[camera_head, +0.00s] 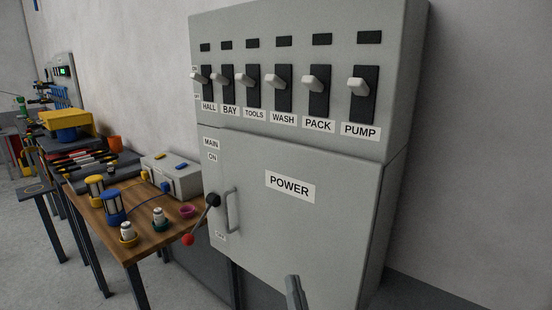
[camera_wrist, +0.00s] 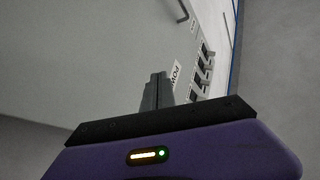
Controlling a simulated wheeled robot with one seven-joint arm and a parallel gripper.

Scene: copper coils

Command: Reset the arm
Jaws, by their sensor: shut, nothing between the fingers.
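My gripper (camera_head: 295,292) shows at the bottom of the head view, in front of the lower door of a grey power cabinet (camera_head: 300,235). In the wrist view my gripper (camera_wrist: 157,80) has its two dark fingers together with nothing between them. Behind the fingers the wrist view shows the cabinet door (camera_wrist: 110,60), part of the POWER label (camera_wrist: 175,72) and some of the switches (camera_wrist: 203,70). I cannot tell the exact gap between the fingertips and the door. Most of my arm is out of the head view.
The cabinet has a row of labelled switches (camera_head: 282,84), a door handle (camera_head: 231,211) and a main lever with a red knob (camera_head: 188,239). Bare wall (camera_head: 480,150) lies to the right.

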